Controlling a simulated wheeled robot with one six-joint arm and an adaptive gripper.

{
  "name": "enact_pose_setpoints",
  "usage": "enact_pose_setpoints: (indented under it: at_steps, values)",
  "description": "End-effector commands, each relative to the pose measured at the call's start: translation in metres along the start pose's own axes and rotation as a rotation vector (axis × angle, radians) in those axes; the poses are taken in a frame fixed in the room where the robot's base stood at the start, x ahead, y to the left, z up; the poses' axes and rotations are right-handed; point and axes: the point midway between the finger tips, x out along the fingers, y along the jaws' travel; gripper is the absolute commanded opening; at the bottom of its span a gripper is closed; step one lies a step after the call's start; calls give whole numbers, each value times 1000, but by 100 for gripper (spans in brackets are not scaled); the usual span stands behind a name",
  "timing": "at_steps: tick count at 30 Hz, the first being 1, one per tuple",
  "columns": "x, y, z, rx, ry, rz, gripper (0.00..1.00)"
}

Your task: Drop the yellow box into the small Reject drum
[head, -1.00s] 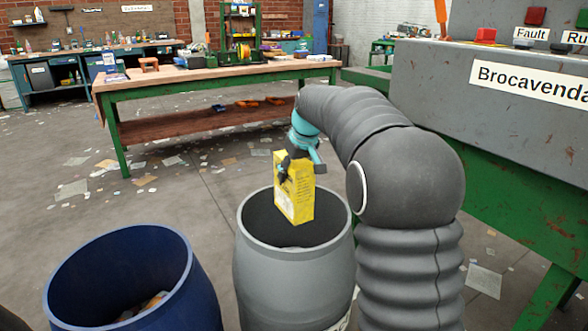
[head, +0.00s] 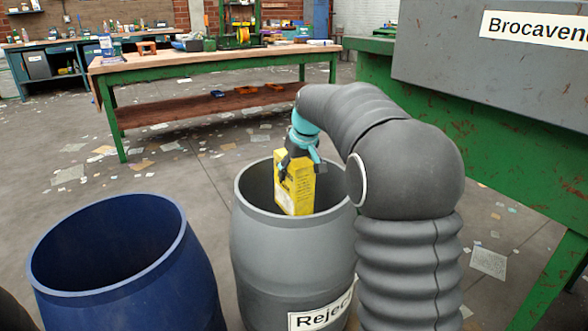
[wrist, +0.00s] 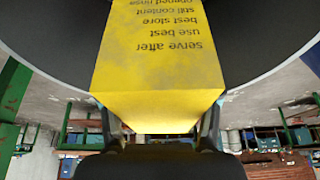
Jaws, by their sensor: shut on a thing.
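The yellow box (head: 296,187) is upright in my gripper (head: 300,163). Its lower part is inside the mouth of the grey drum (head: 262,245), which carries a label reading "Rejec", its end hidden by my arm. The gripper is shut on the box's upper end, around the height of the drum's rim. In the wrist view the yellow box (wrist: 155,60) fills the middle, with printed text on one face, between the two fingers. The drum's dark inside and pale rim (wrist: 265,70) show around it.
A blue drum (head: 62,284) stands open to the left of the grey one. A green-legged workbench (head: 215,72) stands behind, with floor littered with paper scraps between. A grey machine on a green frame (head: 480,115) is at the right.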

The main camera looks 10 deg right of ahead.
Motion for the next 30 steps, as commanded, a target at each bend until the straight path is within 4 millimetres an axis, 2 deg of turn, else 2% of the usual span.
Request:
enact_pose_setpoints:
  at_steps: [4,14,15,18,30]
  values:
    - [6,0,3,0,0,0,36]
    - [7,0,3,0,0,0,36]
    - [7,0,3,0,0,0,69]
    - [7,0,3,0,0,0,91]
    - [7,0,3,0,0,0,91]
